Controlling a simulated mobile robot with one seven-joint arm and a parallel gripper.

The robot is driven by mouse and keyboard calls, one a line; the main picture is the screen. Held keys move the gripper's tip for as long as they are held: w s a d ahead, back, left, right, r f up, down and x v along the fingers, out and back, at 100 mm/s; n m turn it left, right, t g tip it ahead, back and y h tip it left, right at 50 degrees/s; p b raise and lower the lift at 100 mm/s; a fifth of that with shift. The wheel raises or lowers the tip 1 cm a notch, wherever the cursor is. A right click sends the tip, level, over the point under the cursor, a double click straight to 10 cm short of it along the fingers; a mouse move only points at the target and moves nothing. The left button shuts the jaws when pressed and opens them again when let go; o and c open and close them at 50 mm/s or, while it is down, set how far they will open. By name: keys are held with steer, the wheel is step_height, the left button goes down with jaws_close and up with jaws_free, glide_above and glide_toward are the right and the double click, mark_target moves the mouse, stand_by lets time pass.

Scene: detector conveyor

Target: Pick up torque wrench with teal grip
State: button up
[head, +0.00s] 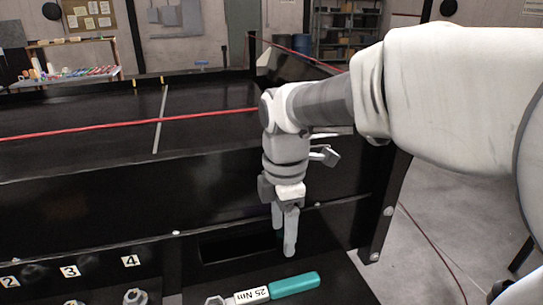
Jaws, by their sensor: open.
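The torque wrench (268,291) lies flat on a dark surface at the bottom of the head view. It has a teal grip (295,285) at its right end, a white "25 Nm" label in the middle and a grey metal head at its left end. My gripper (284,247) points downward just above and behind the wrench in the picture. Its two fingers are apart with nothing between them. I see clear space between the fingertips and the teal grip, and they do not appear to touch.
A black conveyor (100,125) with a red line (130,124) runs behind my gripper. Its dark side wall stands close behind the wrench. Numbered labels (70,271) and metal parts (135,297) are at lower left. A dark recess (222,246) lies left of my fingers. Grey floor is at right.

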glide_above(281, 285)
steer(key=f, duration=1.1)
steer(key=shift+s+f, duration=0.15)
steer(key=shift+s, duration=0.15)
steer(key=shift+w+f+b, duration=0.15)
steer(key=shift+f, duration=1.4)
steer(key=shift+w+f+b, duration=0.1)
steer(key=shift+f+b, duration=0.05)
steer(key=shift+f, duration=1.35)
jaws_close()
